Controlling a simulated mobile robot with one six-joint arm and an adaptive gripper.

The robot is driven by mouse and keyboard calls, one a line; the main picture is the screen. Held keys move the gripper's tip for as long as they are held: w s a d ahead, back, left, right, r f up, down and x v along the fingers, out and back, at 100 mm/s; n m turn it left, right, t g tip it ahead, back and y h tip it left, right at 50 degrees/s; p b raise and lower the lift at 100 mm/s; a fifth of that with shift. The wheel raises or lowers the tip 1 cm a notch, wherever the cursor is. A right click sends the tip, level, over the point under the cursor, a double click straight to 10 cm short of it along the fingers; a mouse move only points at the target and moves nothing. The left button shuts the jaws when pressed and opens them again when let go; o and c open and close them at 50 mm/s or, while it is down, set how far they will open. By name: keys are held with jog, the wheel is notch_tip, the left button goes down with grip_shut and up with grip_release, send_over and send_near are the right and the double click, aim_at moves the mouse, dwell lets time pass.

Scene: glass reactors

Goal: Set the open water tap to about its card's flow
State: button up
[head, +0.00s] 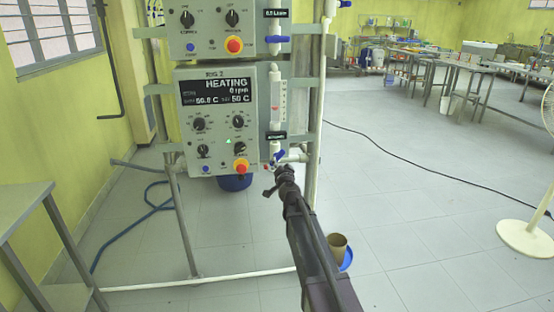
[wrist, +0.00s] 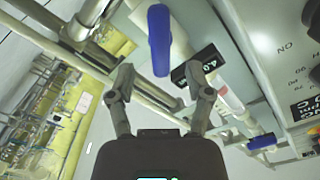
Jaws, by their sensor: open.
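The lower tap with a blue handle (head: 279,155) sits under the flow meter tube (head: 276,102) on the rig; its handle looks tilted. The black card (head: 272,135) above it is unreadable in the head view. In the wrist view the card (wrist: 211,54) begins "4.0", partly behind a finger. My gripper (head: 272,184) is just below the tap. In the wrist view my gripper (wrist: 161,80) is open and empty, its fingers apart; the blue handle (wrist: 159,40) shows beyond and between the fingertips. I cannot tell whether they touch.
The control box (head: 220,120) reads "HEATING" and "0 rpm", left of the meter. Another blue tap handle (head: 278,39) lies level above, below an "L/min" card (head: 275,13). A blue bucket (head: 234,183) stands behind the rig. The floor at right is mostly clear, with a cable.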

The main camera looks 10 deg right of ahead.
aim_at(278, 159)
jog(key=shift+w, duration=2.75)
grip_shut()
